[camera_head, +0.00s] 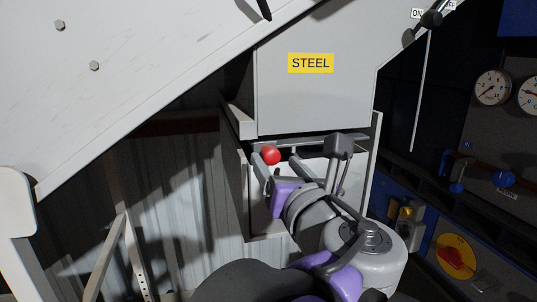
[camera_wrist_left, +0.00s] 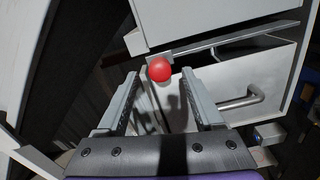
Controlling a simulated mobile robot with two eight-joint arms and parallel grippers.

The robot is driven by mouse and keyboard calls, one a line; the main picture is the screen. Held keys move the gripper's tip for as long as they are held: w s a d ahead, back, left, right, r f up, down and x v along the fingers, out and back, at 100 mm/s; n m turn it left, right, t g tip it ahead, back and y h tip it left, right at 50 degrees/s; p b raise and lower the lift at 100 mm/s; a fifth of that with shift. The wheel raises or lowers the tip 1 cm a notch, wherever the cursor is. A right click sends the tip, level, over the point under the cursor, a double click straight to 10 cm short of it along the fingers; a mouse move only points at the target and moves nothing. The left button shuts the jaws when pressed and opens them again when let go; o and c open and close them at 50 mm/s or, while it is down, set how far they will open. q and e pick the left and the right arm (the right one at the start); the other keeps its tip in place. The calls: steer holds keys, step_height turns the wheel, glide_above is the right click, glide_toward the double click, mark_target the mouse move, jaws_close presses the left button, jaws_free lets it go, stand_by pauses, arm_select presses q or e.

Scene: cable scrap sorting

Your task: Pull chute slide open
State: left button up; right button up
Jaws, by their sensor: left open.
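The chute is a pale grey box with a yellow STEEL label (camera_head: 310,63). A thin slide plate (camera_wrist_left: 236,38) lies under its lower edge, and a red ball knob (camera_head: 270,155) is at its left end. The knob also shows in the left wrist view (camera_wrist_left: 159,70), between the tips of my left gripper (camera_wrist_left: 161,78). The jaws are open, with one finger on each side of the knob. I cannot tell whether either finger touches it. In the head view my left gripper (camera_head: 268,171) is right at the knob and partly hides the area below. My right gripper is not in view.
Below the slide is a pale bin front with a bar handle (camera_wrist_left: 241,101). A large sloping white panel (camera_head: 130,75) fills the upper left. To the right are gauges (camera_head: 492,88) and a blue panel with a yellow-and-red switch (camera_head: 456,256).

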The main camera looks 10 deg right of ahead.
mark_target(273, 158)
arm_select(q)
steer(key=shift+w+a, duration=0.1)
steer(key=shift+w, duration=2.25)
jaws_close()
